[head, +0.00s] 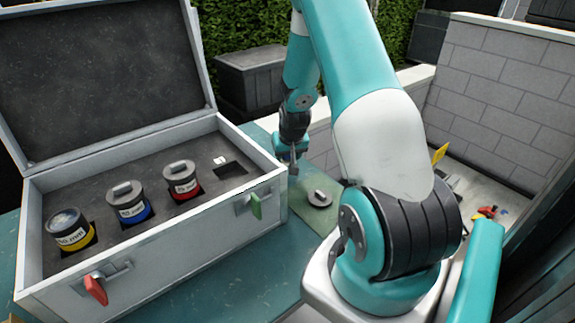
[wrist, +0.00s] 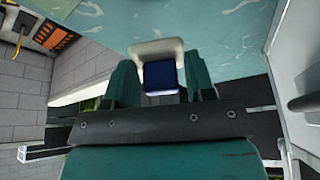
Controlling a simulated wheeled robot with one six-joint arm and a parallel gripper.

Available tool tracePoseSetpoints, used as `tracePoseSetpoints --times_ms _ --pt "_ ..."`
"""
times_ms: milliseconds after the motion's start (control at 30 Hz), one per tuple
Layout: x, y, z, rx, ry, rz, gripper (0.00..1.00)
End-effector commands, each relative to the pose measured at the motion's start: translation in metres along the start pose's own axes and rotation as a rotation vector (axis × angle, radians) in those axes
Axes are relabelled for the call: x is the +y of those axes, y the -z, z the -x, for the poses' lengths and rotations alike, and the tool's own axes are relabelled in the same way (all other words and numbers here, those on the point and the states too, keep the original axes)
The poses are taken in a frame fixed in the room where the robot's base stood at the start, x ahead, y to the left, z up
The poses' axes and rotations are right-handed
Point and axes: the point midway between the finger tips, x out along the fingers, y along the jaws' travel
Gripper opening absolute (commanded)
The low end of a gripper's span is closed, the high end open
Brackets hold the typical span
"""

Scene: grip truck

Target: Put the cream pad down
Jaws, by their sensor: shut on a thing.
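In the wrist view my gripper (wrist: 158,66) is shut on a cream pad (wrist: 156,48), which sits between the two teal fingers. A dark blue block-like part (wrist: 160,78) shows just below the cream edge, between the fingers. Beyond the pad is the teal table top (wrist: 225,32); I cannot tell whether the pad touches it. In the head view my gripper (head: 291,154) points down over the table's far part, just right of the open case (head: 150,240). The pad cannot be made out clearly there.
The case holds yellow (head: 70,229), blue (head: 129,202) and red (head: 182,180) banded jars and an empty square slot (head: 231,170). A grey lid-like disc (head: 320,198) lies on a green mat (head: 303,208) near my arm.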

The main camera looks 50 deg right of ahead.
Motion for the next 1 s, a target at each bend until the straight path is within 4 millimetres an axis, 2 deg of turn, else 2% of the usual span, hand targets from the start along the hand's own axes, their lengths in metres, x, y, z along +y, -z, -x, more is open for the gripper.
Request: tracePoseSetpoints --times_ms 400,767,800,900,1000 --pt "0.001 -0.018 -0.042 -0.001 0.000 -0.001 0.28" --pt "0.001 -0.019 -0.047 0.001 0.000 -0.001 0.28" --pt "0.001 -0.019 -0.047 0.001 0.000 -0.001 0.54" --pt "0.001 -0.019 -0.046 0.001 0.000 -0.001 0.75" --pt "0.001 -0.019 -0.046 0.001 0.000 -0.001 0.75"
